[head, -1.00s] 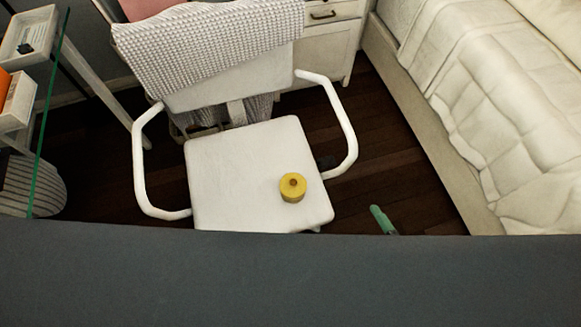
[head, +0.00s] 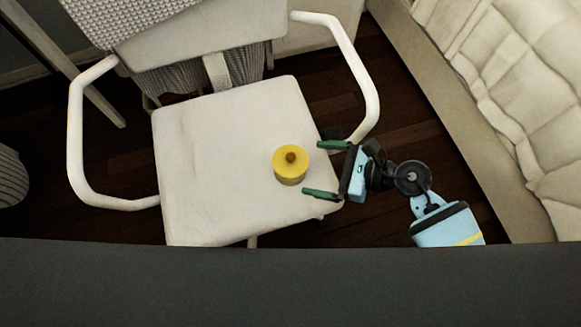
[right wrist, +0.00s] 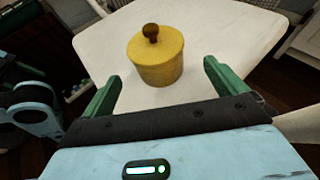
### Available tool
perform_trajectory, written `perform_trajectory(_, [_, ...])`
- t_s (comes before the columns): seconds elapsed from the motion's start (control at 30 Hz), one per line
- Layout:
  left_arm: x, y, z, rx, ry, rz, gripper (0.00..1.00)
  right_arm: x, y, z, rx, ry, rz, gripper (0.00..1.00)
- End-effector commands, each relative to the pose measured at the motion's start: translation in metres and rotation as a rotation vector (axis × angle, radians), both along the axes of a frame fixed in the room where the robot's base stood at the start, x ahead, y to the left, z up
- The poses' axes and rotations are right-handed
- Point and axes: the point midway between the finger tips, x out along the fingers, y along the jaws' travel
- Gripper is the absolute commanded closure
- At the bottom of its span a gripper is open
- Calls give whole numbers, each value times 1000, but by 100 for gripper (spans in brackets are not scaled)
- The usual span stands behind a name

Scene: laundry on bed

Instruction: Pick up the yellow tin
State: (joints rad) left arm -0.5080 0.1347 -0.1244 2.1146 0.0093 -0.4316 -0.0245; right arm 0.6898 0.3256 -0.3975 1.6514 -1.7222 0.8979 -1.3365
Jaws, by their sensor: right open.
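The yellow tin (head: 290,165) is a short round tin with a brown knob on its lid. It stands upright on the white chair seat (head: 205,160), toward the seat's right side. My right gripper (head: 326,168) is open at the right edge of the seat, its two green fingers pointing left toward the tin. In the right wrist view the tin (right wrist: 156,58) stands ahead of and between the fingertips (right wrist: 161,72), with nothing held. My left gripper is not in view.
White curved armrests flank the seat, one on the left (head: 75,140) and one on the right (head: 362,70). A knitted blanket (head: 110,15) hangs over the chair back. The bed (head: 500,100) is to the right. The rest of the seat is clear.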

Motion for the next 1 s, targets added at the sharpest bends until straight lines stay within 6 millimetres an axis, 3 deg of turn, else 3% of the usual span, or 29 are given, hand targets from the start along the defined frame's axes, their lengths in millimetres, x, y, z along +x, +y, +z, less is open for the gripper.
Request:
perform_trajectory(0.27, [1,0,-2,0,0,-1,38,3,0,-4,-29,-24,20,3])
perform_trajectory(0.5, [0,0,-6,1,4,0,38,9,19,-13,-26,-22,18,3])
perform_trajectory(0.7, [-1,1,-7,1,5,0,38,10,24,-15,-26,-21,18,3])
perform_trajectory(1.0, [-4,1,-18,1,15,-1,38,15,59,-34,-24,-19,17,3])
